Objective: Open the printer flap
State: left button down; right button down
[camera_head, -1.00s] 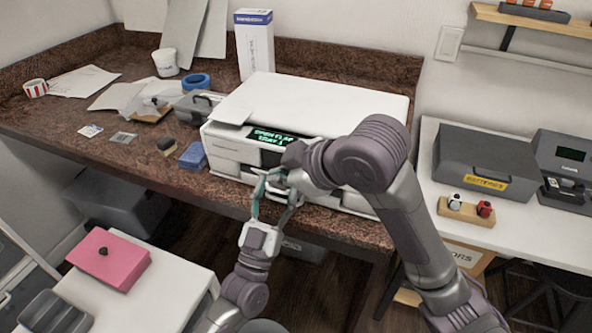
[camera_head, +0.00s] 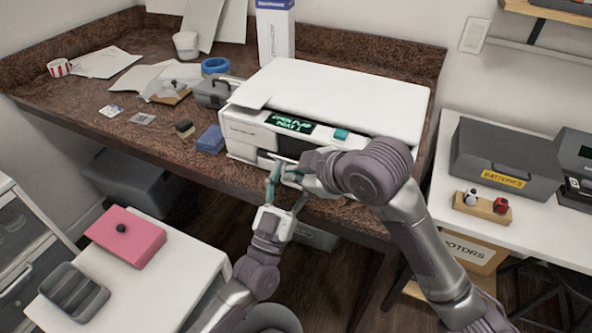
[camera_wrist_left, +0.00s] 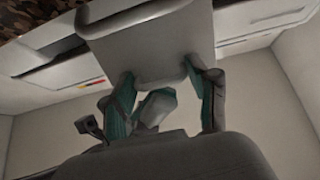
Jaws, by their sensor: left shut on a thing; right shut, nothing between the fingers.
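The white printer (camera_head: 340,90) stands on the brown countertop, its lit display (camera_head: 290,122) reading roughly "OPEN FLAP TRAY 1". A teal button (camera_head: 341,134) is right of the display. My left gripper (camera_head: 272,178) is low at the printer's front. In the left wrist view its teal-padded fingers (camera_wrist_left: 165,100) hold a pale, rounded panel (camera_wrist_left: 150,45), which appears to be the printer flap. My right gripper (camera_head: 292,173) is shut and empty, close beside the left one. My right wrist hides the front's right part, so how far the flap is open is unclear.
A blue block (camera_head: 211,139) and a grey toolbox (camera_head: 214,92) sit left of the printer. A white box (camera_head: 275,35) stands behind it. A white table with a pink box (camera_head: 125,237) is at front left; another with a batteries case (camera_head: 505,160) is right.

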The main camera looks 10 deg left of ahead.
pick_arm(q)
jog(key=shift+s+d+r, duration=0.1)
jog(key=shift+s+d, duration=0.05)
pick_arm(e)
jog(key=shift+d+f, duration=0.1)
jog(key=shift+f, duration=0.5)
pick_arm(q)
jog(key=c, duration=0.6)
grip_release()
jog(key=shift+c, duration=0.2)
jog(key=shift+o, duration=0.2)
jog(key=shift+r, duration=0.1)
